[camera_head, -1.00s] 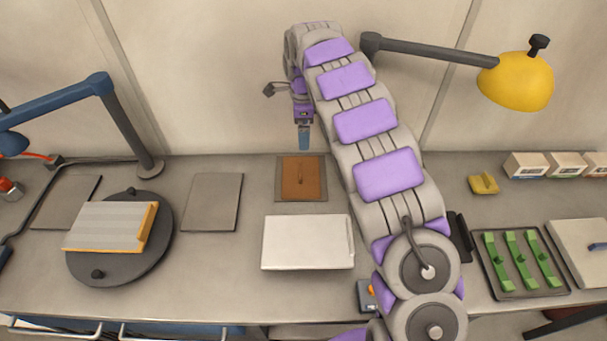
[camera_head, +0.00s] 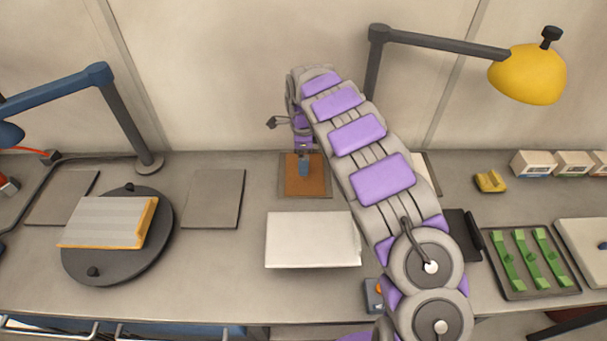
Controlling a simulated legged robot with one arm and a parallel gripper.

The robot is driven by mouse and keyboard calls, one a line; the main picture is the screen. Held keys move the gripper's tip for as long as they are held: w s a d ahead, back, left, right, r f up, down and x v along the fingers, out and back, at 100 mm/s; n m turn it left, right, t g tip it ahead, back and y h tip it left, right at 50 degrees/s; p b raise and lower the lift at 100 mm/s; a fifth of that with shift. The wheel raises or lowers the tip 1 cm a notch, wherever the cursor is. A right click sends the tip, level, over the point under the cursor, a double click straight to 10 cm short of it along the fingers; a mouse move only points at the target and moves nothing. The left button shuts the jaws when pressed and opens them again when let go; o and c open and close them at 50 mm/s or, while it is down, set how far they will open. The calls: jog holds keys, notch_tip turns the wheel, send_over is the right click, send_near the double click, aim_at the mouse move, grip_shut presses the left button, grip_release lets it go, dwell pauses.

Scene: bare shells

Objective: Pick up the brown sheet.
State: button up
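The brown sheet (camera_head: 313,187) lies flat on a grey mat (camera_head: 283,191) at the back middle of the bench. My gripper (camera_head: 303,170) points down over the sheet's upper part, with its blue tip at or just above the surface. I cannot tell whether it touches. The tip covers the middle of the sheet's far part, where a small dark mark showed before. The finger gap cannot be made out from this side.
A white flat box (camera_head: 310,240) lies in front of the sheet. A grey mat (camera_head: 213,199) and a round turntable (camera_head: 150,262) with a striped block (camera_head: 105,222) are to the left. A green-barred tray (camera_head: 530,262) and yellow lamp (camera_head: 528,75) are right.

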aim_at(313, 184)
jog(key=f, duration=0.1)
jog(key=f+b, duration=0.1)
jog(key=f, duration=0.2)
jog(key=shift+w+d, duration=0.2)
jog(key=shift+w, duration=0.05)
jog(key=shift+d+f, duration=0.1)
jog(key=shift+f, duration=0.2)
jog(key=shift+d+r, duration=0.1)
jog(key=shift+c, duration=0.4)
jog(key=shift+a, duration=0.3)
jog(key=c, duration=0.6)
jog(key=shift+d, duration=0.2)
jog(key=c, duration=0.4)
